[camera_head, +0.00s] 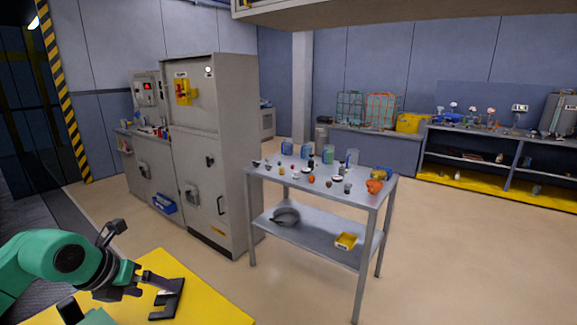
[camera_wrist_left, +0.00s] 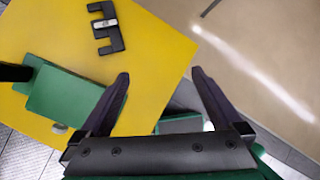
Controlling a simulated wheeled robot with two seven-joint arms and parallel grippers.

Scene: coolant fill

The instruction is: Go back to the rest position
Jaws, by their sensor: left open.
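My left gripper (camera_head: 140,280) is at the lower left of the head view, at the end of my green arm. In the left wrist view, its two dark fingers (camera_wrist_left: 160,76) stand wide apart with nothing between them. It is above a flat yellow surface (camera_head: 215,305), which also fills much of the left wrist view (camera_wrist_left: 165,45). A black notched piece with a light metal part (camera_head: 172,303) lies on this surface beyond the gripper; it also shows in the left wrist view (camera_wrist_left: 101,30). My right gripper is in neither view.
A grey cabinet (camera_head: 215,150) stands at the centre left. A metal table (camera_head: 300,182) with several small items and a lower shelf stands at the centre. Open shelving (camera_head: 500,160) lines the back right. Bare floor (camera_head: 450,270) is clear at the right.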

